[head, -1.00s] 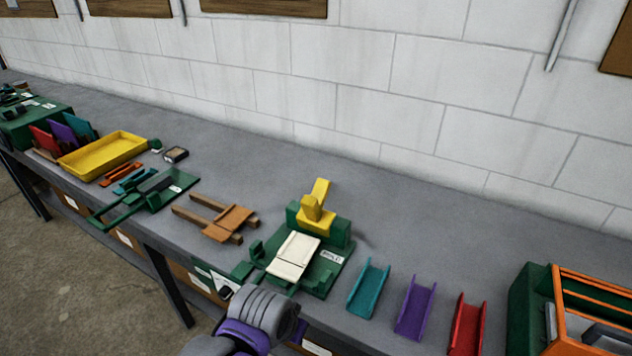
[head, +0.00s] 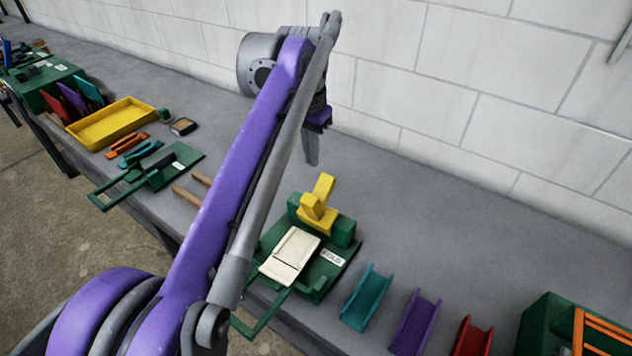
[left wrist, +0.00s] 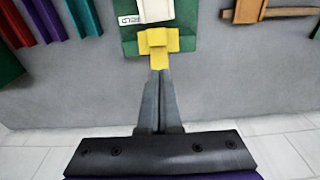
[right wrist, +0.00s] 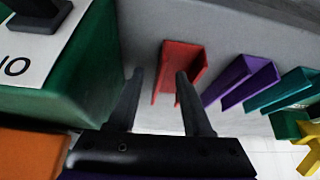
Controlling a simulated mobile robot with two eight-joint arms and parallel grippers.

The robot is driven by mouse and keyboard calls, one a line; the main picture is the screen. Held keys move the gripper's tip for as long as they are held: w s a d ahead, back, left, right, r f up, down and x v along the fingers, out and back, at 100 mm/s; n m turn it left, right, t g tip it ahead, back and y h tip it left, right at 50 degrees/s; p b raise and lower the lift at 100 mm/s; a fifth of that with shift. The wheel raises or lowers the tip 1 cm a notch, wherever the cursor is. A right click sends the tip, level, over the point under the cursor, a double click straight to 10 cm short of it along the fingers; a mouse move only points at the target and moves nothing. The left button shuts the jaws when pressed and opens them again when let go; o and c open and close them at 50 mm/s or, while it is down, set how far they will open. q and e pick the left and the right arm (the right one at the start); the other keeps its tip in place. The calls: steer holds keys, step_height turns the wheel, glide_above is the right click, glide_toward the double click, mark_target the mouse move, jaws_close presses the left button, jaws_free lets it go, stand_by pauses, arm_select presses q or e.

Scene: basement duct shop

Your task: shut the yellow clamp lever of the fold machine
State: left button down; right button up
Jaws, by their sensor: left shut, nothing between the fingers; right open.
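The fold machine (head: 331,256) is a green base with a cream plate (head: 290,255) and a FOLD label, standing on the bench. Its yellow clamp lever (head: 324,188) stands up at the back of the machine. My left gripper (head: 312,160) is shut and empty, pointing down above and behind the lever. In the left wrist view the shut fingertips (left wrist: 158,74) appear just below the yellow lever (left wrist: 159,58); I cannot tell whether they touch. My right gripper (right wrist: 160,75) is open and empty, above the bench near a red channel (right wrist: 180,65).
Teal (head: 365,298), purple (head: 415,322) and red (head: 472,338) channels lie right of the machine. A green box with orange slats (head: 560,325) stands at the right end. A yellow tray (head: 112,124) is at the left. The block wall (head: 430,80) rises behind the bench.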

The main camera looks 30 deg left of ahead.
mark_target(322, 198)
arm_select(q)
steer(key=f, duration=0.6)
steer(key=w+f, duration=0.1)
steer(key=f, duration=0.3)
steer(key=shift+w+b, duration=0.1)
steer(key=shift+b, duration=0.25)
arm_select(e)
steer(key=shift+s+f, duration=0.15)
steer(key=shift+f, duration=0.35)
